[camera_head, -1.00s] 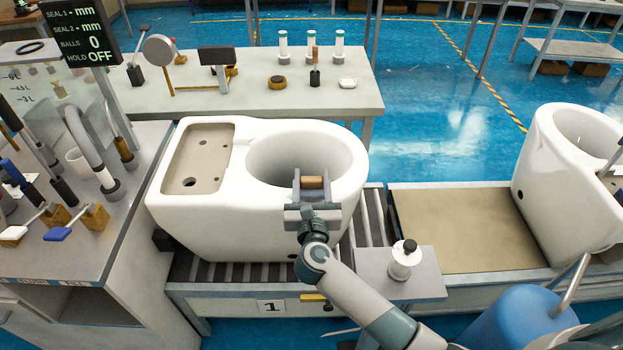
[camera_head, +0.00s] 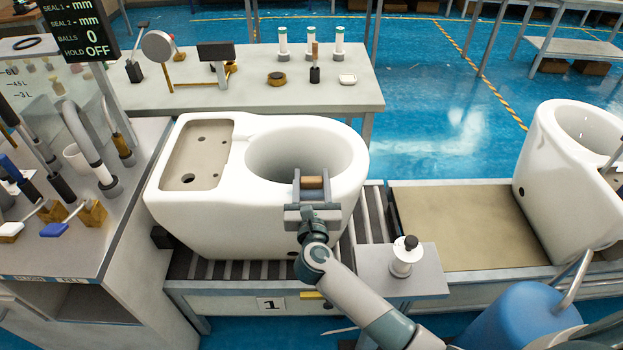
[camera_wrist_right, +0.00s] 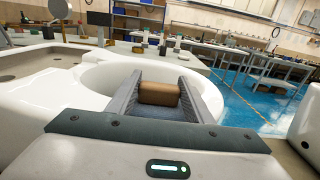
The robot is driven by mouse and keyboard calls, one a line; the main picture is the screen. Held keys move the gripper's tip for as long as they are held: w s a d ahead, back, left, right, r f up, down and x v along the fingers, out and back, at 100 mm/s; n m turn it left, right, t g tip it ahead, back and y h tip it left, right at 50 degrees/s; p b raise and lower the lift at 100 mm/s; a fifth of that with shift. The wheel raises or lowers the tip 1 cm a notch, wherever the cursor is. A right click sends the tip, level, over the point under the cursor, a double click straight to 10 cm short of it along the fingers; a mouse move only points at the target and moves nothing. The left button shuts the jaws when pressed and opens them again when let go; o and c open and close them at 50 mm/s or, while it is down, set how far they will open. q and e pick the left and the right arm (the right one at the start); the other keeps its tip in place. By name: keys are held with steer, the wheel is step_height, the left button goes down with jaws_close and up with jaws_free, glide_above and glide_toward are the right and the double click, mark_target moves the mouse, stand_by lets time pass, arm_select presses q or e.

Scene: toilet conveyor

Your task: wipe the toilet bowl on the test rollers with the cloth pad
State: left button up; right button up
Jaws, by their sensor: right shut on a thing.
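The white toilet bowl (camera_head: 225,220) stands on the test rollers (camera_head: 372,222), its round opening facing up. It also shows in the wrist view (camera_wrist_right: 60,120). My right gripper (camera_head: 312,184) is at the near right rim of the opening, shut on a brown block with a wood-like look (camera_head: 312,182), seen between the fingers in the wrist view (camera_wrist_right: 158,93). I take this block for the handle of the cloth pad; no cloth face shows below it. Whether it touches the bowl is unclear. My left gripper is not in view.
A second white bowl (camera_head: 550,200) stands at the right beyond a tan mat (camera_head: 465,226). A small grey shelf with a white knobbed item (camera_head: 402,262) is beside my right arm. A bench with brushes and tools (camera_head: 140,150) is left; a grey table (camera_head: 255,98) is behind.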

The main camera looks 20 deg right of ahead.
steer(key=shift+w+a+f+b, duration=0.1)
steer(key=shift+w+a+b, duration=0.1)
steer(key=shift+a, duration=0.7)
steer(key=shift+w+a+f+b, duration=0.1)
steer(key=shift+w+a, duration=0.05)
steer(key=shift+a, duration=0.7)
steer(key=shift+a, duration=0.1)
steer(key=shift+w+a+b, duration=0.2)
steer(key=shift+a, duration=0.45)
steer(key=shift+w+a+b, duration=0.15)
steer(key=shift+a, duration=0.45)
steer(key=shift+w+a, duration=0.1)
steer(key=shift+a, duration=0.35)
steer(key=shift+r, duration=0.1)
steer(key=shift+d, duration=0.15)
steer(key=shift+s+d+r+p, duration=0.2)
steer(key=shift+d+p, duration=0.2)
steer(key=shift+d, duration=0.45)
steer(key=shift+s+d+r+p, duration=0.15)
steer(key=shift+d+p, duration=0.25)
steer(key=shift+d, duration=0.4)
